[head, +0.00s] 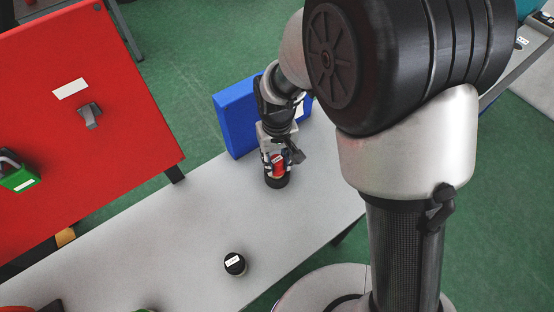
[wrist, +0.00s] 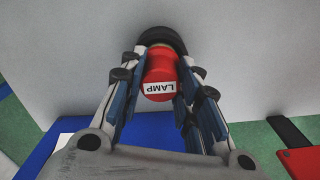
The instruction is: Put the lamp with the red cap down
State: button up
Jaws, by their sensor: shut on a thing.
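The lamp with the red cap (wrist: 160,72) is between my gripper's fingers in the wrist view. Its red cap carries a white label reading LAMP, and its wide black base (wrist: 163,37) shows beyond the fingers. In the head view the lamp (head: 277,182) is upright at the grey table (head: 185,225), near the blue box. My gripper (head: 278,160) is shut on it from above. I cannot tell whether the base touches the table or hangs just above it.
A black cylinder with a white label (head: 235,264) stands on the table nearer the front. A blue box (head: 236,118) is right behind my gripper. A red table (head: 80,130) with a grey part (head: 90,115) and a green thing (head: 20,178) is at left. Table between is clear.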

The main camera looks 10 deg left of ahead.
jog(key=o, duration=1.1)
jog(key=shift+f, duration=0.1)
notch_tip(320, 180, up, 12)
jog(key=p, duration=0.4)
jog(key=d+r+m+t, duration=0.1)
jog(key=d+r+m, duration=0.1)
jog(key=d+r, duration=0.5)
jog(key=s+d+r+m+t, duration=0.1)
jog(key=s+d+r, duration=0.1)
jog(key=s+d, duration=0.3)
jog(key=s+d+r+m+t, duration=0.1)
jog(key=s+d+r+m, duration=0.1)
jog(key=s+d, duration=0.3)
jog(key=s+d+r+m+t, duration=0.1)
jog(key=s+d+r, duration=0.2)
jog(key=d, duration=0.3)
jog(key=shift+s+d+r+t, duration=0.1)
jog(key=shift+s+d+t, duration=0.1)
jog(key=shift+s, duration=0.25)
jog(key=shift+s+d+r+t, duration=0.1)
jog(key=shift+s+d, duration=0.1)
jog(key=shift+s, duration=0.25)
